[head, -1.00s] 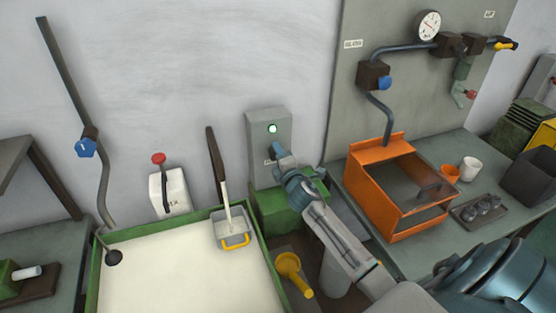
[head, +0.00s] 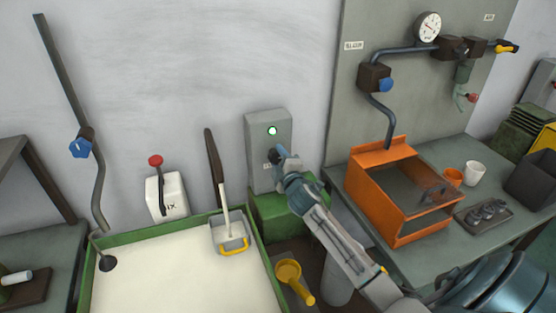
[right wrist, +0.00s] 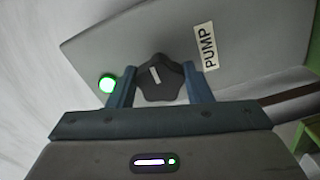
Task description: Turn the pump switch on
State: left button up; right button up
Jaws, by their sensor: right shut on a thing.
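The pump switch box (head: 262,128) is a grey box on the wall in the middle of the head view, with a lit green lamp (head: 272,131) near its top. In the right wrist view its panel carries a PUMP label (right wrist: 204,46) and the lamp (right wrist: 107,84) glows green. The dark pump knob (right wrist: 158,78) has a white pointer mark and sits between the two fingers. My right gripper (head: 281,155) is at the box, and in the right wrist view its fingers (right wrist: 160,84) are shut on the knob. The gripper hides most of the knob in the head view. My left gripper is not in view.
A green-rimmed tank (head: 262,262) of pale liquid lies below left, with a long-handled skimmer (head: 216,165) at its edge. An orange box (head: 375,190) sits on the right bench. A yellow scoop (head: 290,272) is below the right arm.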

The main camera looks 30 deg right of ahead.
jog(key=shift+s+f, duration=0.1)
jog(key=shift+f, duration=0.25)
jog(key=o, duration=0.9)
jog(key=shift+o, duration=0.4)
jog(key=shift+s+d+r, duration=0.1)
jog(key=shift+r, duration=0.1)
jog(key=shift+s, duration=0.3)
jog(key=b+v, duration=0.3)
jog(key=v, duration=0.7)
jog(key=shift+b, duration=0.4)
jog(key=shift+s, duration=0.1)
